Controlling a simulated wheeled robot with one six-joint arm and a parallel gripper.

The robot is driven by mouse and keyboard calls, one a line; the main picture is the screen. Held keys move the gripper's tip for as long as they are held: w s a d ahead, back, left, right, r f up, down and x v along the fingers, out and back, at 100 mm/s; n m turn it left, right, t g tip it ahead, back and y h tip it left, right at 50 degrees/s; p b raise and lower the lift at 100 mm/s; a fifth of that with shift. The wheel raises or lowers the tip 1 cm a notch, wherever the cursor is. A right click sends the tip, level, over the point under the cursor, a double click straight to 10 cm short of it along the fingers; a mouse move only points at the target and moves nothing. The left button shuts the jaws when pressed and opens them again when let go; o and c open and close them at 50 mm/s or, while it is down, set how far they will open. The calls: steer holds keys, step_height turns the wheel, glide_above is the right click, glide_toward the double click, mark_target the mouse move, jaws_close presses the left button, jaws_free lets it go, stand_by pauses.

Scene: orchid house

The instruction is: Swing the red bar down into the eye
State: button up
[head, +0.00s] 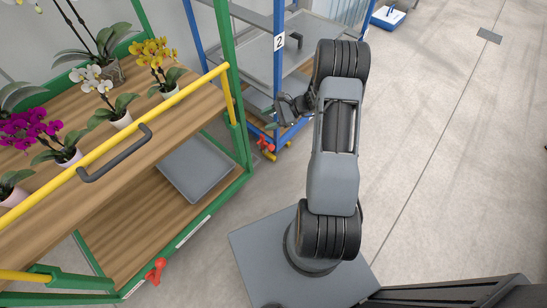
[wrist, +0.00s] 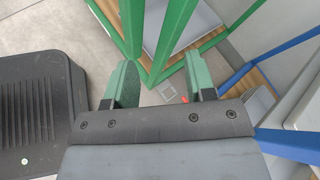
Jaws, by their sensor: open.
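I see no clear red bar and no eye. A yellow bar (head: 110,143) with a dark grey handle (head: 113,156) runs along the near side of the green trolley (head: 228,60). Small red fittings show low on the trolley (head: 155,271) and low by the blue rack (head: 264,143); a tiny red bit (wrist: 185,100) shows between my fingers in the wrist view. Whether any of these is the bar, I cannot tell. My gripper (head: 283,108) is beside the trolley's right end. In the wrist view, my gripper (wrist: 162,80) is open and empty, with green fingers apart.
Potted orchids (head: 98,90) stand on the trolley's upper wooden shelf. A grey tray (head: 196,167) lies on its lower shelf. A blue rack (head: 279,70) with a number 2 sign stands close behind my gripper. The concrete floor (head: 450,150) on the right is clear.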

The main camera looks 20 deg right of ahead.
steer(key=d+f+m+t+b, duration=0.3)
steer(key=d+f+m, duration=0.1)
steer(key=f, duration=0.6)
steer(key=d+f+m+t+b, duration=0.3)
steer(key=f+m+t, duration=0.1)
steer(key=f, duration=0.6)
steer(key=m+t+h+b, duration=0.4)
steer(key=m+t, duration=0.1)
steer(key=m, duration=0.2)
glide_toward(273, 149)
steer(key=b+x, duration=0.3)
steer(key=x, duration=0.6)
steer(key=shift+w+a+r, duration=0.15)
steer(key=shift+w+r, duration=0.05)
steer(key=shift+w, duration=0.2)
steer(key=shift+c, duration=0.3)
jaws_close()
